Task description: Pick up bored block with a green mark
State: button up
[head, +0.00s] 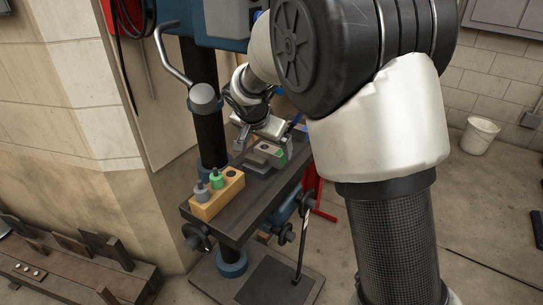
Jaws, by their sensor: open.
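A small pale grey block (266,149) with a dark hole in its top and a green mark on its right end lies on the dark drill-press table (240,222), towards its far end. My gripper (262,140) is directly above and behind this block, close to it. My gripper is open; its fingertips are small here, and I cannot tell whether they touch the block or are around it.
A yellow-orange holder (229,193) stands on the table's near end, with a grey plug (202,192), a green plug (217,179) and an empty hole. The black drill-press column (205,110) rises left of my gripper. A white bucket (479,136) stands far right.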

aim_at(270, 150)
jog(key=x, duration=0.4)
jog(key=shift+d+f, duration=0.2)
jog(key=shift+r, duration=0.1)
jog(key=c, duration=1.4)
jog(key=shift+c, duration=0.2)
